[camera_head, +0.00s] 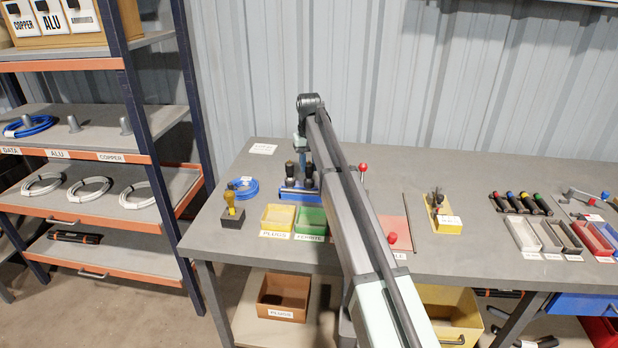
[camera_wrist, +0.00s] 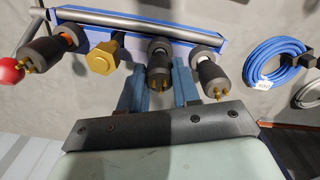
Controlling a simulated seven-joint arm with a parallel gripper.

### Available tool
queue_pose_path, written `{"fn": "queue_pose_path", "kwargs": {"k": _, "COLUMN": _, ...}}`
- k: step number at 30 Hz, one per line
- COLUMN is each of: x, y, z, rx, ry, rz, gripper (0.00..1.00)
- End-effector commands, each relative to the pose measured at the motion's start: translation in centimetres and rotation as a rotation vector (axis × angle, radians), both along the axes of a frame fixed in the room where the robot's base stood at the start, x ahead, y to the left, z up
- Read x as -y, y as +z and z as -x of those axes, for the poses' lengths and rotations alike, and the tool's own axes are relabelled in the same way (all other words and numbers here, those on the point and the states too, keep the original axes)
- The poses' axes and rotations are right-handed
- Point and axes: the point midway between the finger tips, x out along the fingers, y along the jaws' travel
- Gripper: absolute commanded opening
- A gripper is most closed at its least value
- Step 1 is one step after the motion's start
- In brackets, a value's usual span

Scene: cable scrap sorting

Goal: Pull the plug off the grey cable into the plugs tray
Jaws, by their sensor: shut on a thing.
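In the wrist view, my gripper (camera_wrist: 160,72) has its two blue fingers on either side of a black plug with brass pins (camera_wrist: 157,64) and is shut on it. This plug is at the blue rack (camera_wrist: 225,43), with a pale collar behind it. I cannot tell the colour of its cable, as the cable is hidden. In the head view, the yellow plugs tray (camera_head: 277,217) stands on the bench in front of the rack (camera_head: 297,193). My arm partly covers the rack there, and my fingers are not clear.
A second black plug (camera_wrist: 206,76) is close right of my fingers. A brass hexagonal piece (camera_wrist: 102,55) and another black plug (camera_wrist: 45,54) are to the left. The green ferrite tray (camera_head: 311,220) adjoins the plugs tray. A blue coil (camera_head: 244,191) lies left of the rack.

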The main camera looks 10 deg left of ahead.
Motion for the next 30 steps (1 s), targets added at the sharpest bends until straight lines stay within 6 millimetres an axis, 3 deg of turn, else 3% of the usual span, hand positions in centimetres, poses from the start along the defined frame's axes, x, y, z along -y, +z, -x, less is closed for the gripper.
{"fn": "queue_pose_path", "kwargs": {"k": 30, "x": 0.0, "y": 3.6, "z": 0.0, "rx": 0.0, "ry": 0.0, "rz": 0.0, "gripper": 0.0}}
